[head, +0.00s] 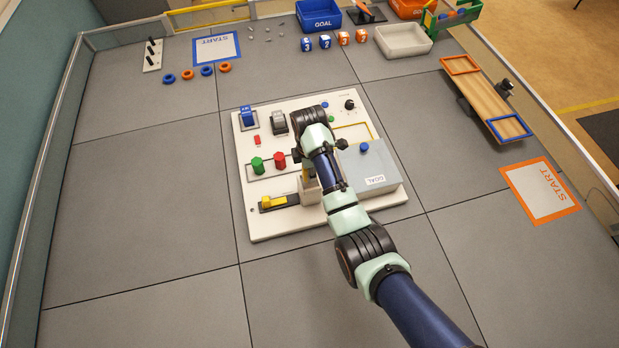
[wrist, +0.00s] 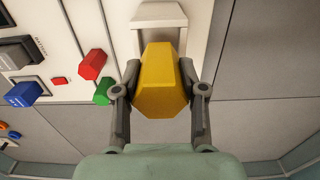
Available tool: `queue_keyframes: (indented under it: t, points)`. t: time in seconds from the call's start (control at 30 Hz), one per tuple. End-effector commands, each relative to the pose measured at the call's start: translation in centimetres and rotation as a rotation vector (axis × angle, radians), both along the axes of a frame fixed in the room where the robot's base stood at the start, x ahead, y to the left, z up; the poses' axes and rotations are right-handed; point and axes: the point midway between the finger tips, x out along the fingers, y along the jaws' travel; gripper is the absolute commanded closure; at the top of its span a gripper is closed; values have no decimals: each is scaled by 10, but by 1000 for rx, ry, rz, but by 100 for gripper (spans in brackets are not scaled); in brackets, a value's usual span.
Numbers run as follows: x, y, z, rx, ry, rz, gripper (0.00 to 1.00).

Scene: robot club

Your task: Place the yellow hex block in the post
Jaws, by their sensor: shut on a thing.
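The yellow hex block (wrist: 162,82) is gripped between the two fingers of my gripper (wrist: 160,92) in the wrist view. A sliver of the block (head: 307,172) shows beside my arm in the head view. A pale square post (head: 309,194) stands on the white board, directly by the block and partly hidden by my arm. In the wrist view the pale post (wrist: 158,15) appears just beyond the block, which covers its lower part. I cannot tell whether the block touches it.
The white board (head: 262,228) also carries a green hex block (head: 258,166), a red hex block (head: 280,161), a yellow-handled slider (head: 267,203) and a grey GOAL box (head: 370,165) right of my arm. Blue and grey switches sit at its back left. Floor left of the board is clear.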

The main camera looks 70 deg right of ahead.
Motion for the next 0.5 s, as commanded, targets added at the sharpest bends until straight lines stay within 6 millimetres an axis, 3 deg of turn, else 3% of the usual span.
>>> queue_keyframes:
  t: [0.13,0.33,0.5]
  points:
    - [0,0,-4,0,0,0,95]
    - [0,0,-39,2,1,0,95]
    - [0,0,-45,-1,-1,0,95]
